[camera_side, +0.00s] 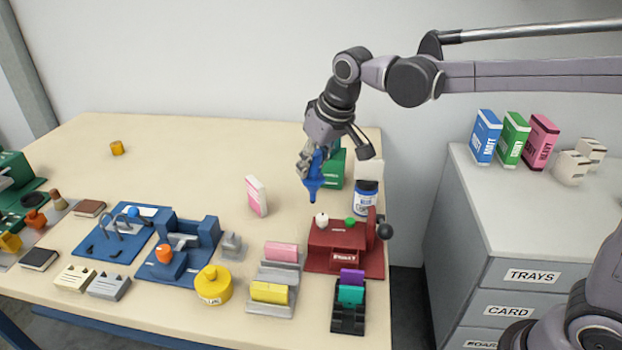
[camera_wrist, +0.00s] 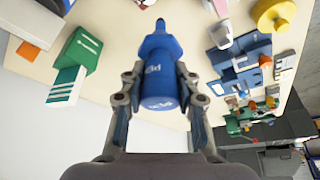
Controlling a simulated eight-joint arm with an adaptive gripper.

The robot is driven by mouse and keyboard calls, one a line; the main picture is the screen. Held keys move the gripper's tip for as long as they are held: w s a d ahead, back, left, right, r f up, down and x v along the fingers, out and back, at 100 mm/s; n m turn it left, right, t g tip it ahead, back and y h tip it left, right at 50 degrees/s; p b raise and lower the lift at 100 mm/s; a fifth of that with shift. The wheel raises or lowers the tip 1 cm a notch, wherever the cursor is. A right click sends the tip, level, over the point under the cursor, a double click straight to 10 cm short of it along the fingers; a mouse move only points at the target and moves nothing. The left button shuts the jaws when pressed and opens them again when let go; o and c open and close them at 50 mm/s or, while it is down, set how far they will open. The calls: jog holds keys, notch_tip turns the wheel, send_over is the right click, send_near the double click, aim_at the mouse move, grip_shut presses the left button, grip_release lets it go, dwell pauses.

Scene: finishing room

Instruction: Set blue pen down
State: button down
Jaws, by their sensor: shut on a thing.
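The blue pen (camera_wrist: 158,70) is a thick blue marker-like body with a narrow tip, lettered in white. My gripper (camera_wrist: 160,85) is shut on it, with a finger on each side in the wrist view. In the side view the pen (camera_side: 313,178) hangs tip down from my gripper (camera_side: 308,160), over the back right part of the table (camera_side: 200,150). It looks to be above the tabletop, though the exact gap cannot be told.
A green box (camera_side: 335,168) and a blue-and-white jar (camera_side: 366,197) stand close to the right of the pen. A red block fixture (camera_side: 345,262) is in front, and a pink-and-white box (camera_side: 256,195) is to the left. The table's back left is mostly clear.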

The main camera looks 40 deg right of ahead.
jog(key=s+a, duration=0.1)
jog(key=s, duration=0.4)
jog(key=shift+n, duration=0.4)
jog(key=shift+a+f, duration=2.85)
jog(key=shift+a, duration=0.2)
jog(key=shift+a+f, duration=2.8)
jog(key=shift+a, duration=0.25)
jog(key=c, duration=1)
grip_release()
jog(key=shift+f, duration=0.15)
